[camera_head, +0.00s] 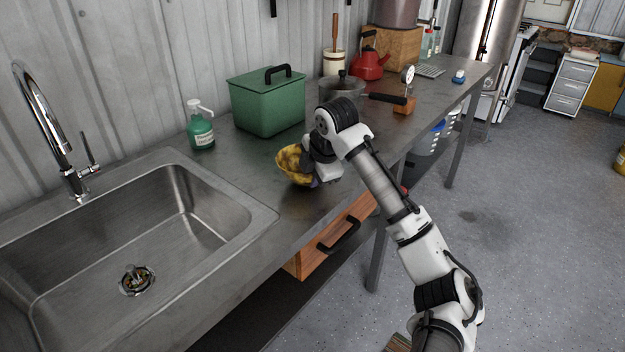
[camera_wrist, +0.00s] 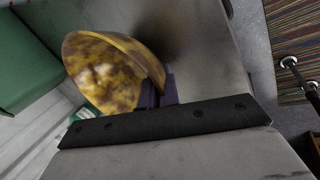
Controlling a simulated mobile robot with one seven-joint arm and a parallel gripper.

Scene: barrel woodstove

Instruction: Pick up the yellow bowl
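The yellow bowl (camera_head: 290,165), mottled with brown, is on or just above the metal counter between the sink and the green box; I cannot tell whether its base touches. My gripper (camera_wrist: 160,92) is at the bowl's near right side. In the wrist view its purple fingers are close together, with the edge of the bowl (camera_wrist: 105,70) between them, so it looks shut on the rim. In the head view my wrist hides the bowl's right side and most of the fingers.
The green box (camera_head: 267,103) and a soap bottle (camera_head: 201,132) stand behind the bowl. A pot (camera_head: 341,88) with a long handle is further back. The sink (camera_head: 130,235) is to the left. A wooden drawer (camera_head: 335,235) is below the counter edge.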

